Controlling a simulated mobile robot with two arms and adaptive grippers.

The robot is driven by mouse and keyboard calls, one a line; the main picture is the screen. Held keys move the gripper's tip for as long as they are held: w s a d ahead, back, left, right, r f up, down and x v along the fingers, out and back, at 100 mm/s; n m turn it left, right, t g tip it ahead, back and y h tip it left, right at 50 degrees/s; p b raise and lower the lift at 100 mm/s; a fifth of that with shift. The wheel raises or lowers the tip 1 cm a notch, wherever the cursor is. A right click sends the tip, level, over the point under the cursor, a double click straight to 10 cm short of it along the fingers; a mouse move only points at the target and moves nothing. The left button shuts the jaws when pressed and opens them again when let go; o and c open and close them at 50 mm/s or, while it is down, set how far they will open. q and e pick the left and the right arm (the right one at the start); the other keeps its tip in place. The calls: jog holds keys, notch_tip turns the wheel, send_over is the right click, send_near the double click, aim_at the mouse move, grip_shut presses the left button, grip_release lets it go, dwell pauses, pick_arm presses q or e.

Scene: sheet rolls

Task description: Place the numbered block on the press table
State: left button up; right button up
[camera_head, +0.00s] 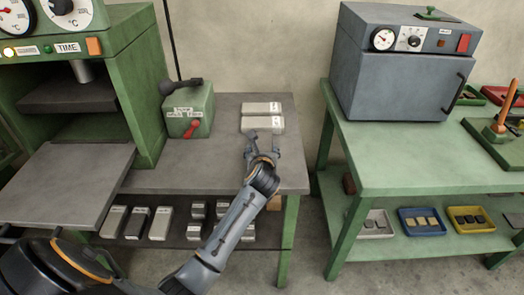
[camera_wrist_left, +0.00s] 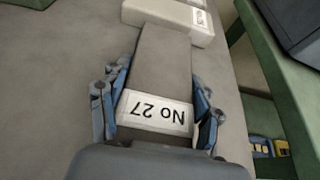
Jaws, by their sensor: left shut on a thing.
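The numbered block (camera_wrist_left: 163,65) is grey and carries a white label reading "No 27", upside down in the left wrist view. My left gripper (camera_wrist_left: 158,112) is shut on it, with a finger along each side. In the head view my left gripper (camera_head: 262,143) is over the right part of the grey worktop, just in front of two pale blocks; the held block is hard to make out there. A grey plate (camera_head: 62,185) extends in front of the green press (camera_head: 148,85) at the left. My right gripper is not in view.
Two pale labelled blocks (camera_head: 262,108) lie on the grey worktop (camera_head: 220,178). A green box with a red lever (camera_head: 190,112) stands left of them. Several blocks sit on the shelf below. A green table (camera_head: 400,160) with a grey oven (camera_head: 405,65) stands right, across a gap.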

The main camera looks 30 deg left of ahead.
pick_arm(q)
jog(key=shift+r, duration=0.1)
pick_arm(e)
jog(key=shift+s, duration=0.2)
pick_arm(q)
jog(key=o, duration=1.5)
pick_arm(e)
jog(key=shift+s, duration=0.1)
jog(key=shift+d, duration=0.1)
pick_arm(q)
jog(key=v, duration=1.1)
jog(key=shift+s+d+r, duration=0.15)
jog(key=shift+s+d, duration=0.05)
jog(key=shift+s, duration=0.1)
jog(key=shift+s+r, duration=0.1)
jog(key=shift+s, duration=0.05)
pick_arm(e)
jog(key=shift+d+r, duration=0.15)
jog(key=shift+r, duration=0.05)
